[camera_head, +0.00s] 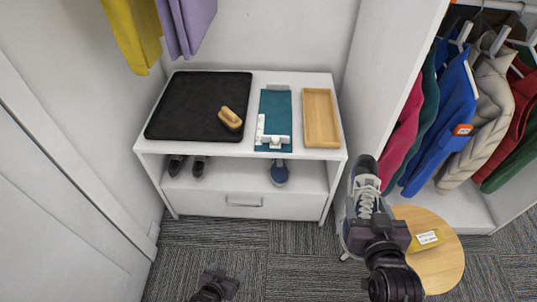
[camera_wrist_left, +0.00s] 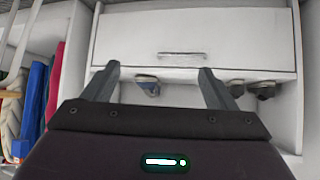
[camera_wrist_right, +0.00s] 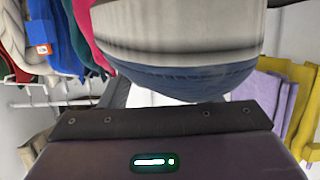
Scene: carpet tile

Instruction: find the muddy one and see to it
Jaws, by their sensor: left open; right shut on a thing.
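My right gripper (camera_head: 378,232) is shut on a grey and dark blue sneaker (camera_head: 366,200) with pale laces, held up in front of the right side of the cabinet. Its pale sole band and blue upper fill the top of the right wrist view (camera_wrist_right: 185,45); I cannot make out mud on it. A blue shoe (camera_head: 279,173) stands on the cabinet's lower shelf, with a pair of dark shoes (camera_head: 187,166) to its left. A brush (camera_head: 230,118) lies on the black mat (camera_head: 190,95). My left gripper (camera_head: 220,280) is open and empty, low before the cabinet.
On the white cabinet top (camera_head: 262,78) are a teal board (camera_head: 274,105) with white fittings and a wooden tray (camera_head: 320,118). A round wooden stool (camera_head: 440,262) bears a yellow item with a label (camera_head: 427,238). Jackets (camera_head: 445,120) hang right. Carpet before the cabinet is clear.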

